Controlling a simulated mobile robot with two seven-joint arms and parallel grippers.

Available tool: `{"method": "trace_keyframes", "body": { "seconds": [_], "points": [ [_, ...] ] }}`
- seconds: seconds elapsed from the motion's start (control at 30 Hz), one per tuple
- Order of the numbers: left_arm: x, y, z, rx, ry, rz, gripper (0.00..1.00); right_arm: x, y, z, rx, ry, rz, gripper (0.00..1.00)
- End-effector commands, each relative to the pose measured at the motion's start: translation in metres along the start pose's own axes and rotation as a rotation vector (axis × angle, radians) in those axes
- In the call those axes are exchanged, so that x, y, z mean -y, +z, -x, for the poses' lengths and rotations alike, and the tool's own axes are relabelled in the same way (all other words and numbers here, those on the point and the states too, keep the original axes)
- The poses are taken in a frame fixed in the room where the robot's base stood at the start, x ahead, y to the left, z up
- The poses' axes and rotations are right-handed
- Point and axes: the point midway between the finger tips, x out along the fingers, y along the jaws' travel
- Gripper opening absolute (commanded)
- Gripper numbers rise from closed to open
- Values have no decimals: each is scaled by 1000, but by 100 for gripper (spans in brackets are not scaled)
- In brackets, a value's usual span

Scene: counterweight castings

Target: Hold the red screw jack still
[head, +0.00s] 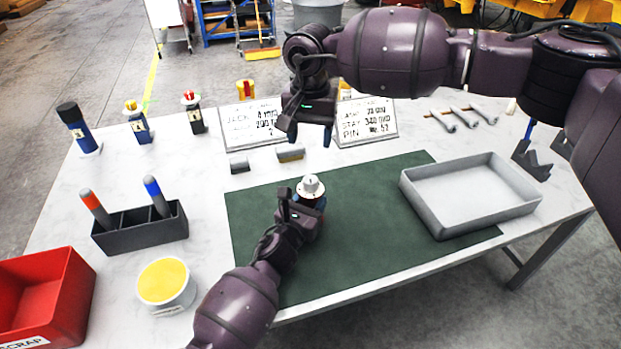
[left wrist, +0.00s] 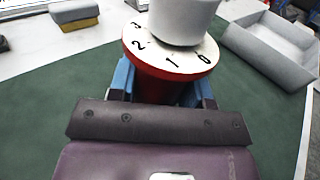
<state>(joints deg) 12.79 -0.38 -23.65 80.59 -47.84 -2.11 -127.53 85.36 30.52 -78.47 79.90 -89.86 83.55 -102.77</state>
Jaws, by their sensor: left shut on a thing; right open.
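The red screw jack stands on the green mat (head: 380,190); its white dial and pale cap show in the head view (head: 310,186). In the left wrist view its red body (left wrist: 156,86) sits under a white dial (left wrist: 190,62) with black numbers and a grey cap (left wrist: 183,18). My left gripper (head: 308,207) is shut on the jack's body, one blue finger at each side. The jack's lower part is hidden by the gripper. My right gripper (head: 310,138) is open and empty, farther back and apart from the jack, in front of the two cards.
A grey tray (head: 470,225) lies at the right. Several other posts or jacks, one blue with a black top (head: 78,128), stand at the back left. A marker holder (head: 140,238), yellow-topped tub (head: 167,288) and red scrap bin (head: 75,300) are left. Two written cards (head: 367,120) stand behind.

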Motion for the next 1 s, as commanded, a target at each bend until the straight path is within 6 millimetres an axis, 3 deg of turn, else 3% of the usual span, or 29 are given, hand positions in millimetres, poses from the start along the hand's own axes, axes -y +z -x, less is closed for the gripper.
{"method": "trace_keyframes", "body": {
  "seconds": [1.0],
  "points": [
    [0,-1,0,-2,0,0,0,0,0,0,2,0,-1452,61]
  ]
}}
